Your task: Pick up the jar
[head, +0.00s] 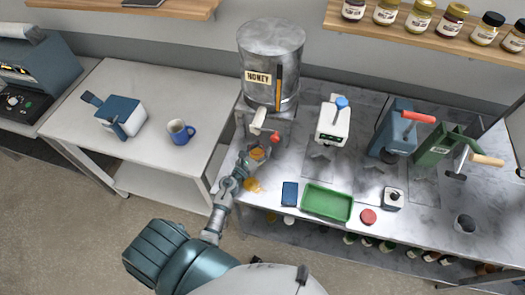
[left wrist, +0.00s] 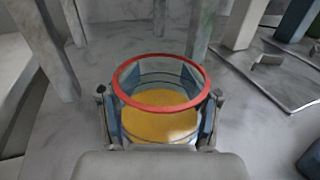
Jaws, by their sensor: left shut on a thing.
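A glass jar (left wrist: 160,105) with a red rim and amber honey inside stands upright between the fingers of my left gripper (left wrist: 160,110) in the left wrist view. The gripper is shut on it from both sides. In the head view my left gripper (head: 245,164) reaches to the jar (head: 258,154) under the honey tank (head: 271,65), near its spout. Whether the jar touches the counter is hard to tell. My right gripper does not show.
A dark blue box (head: 290,194), a green tray (head: 327,203) and a red lid (head: 368,216) lie to the right. Machines stand behind them. A side table (head: 75,120) holds a blue mug (head: 181,133).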

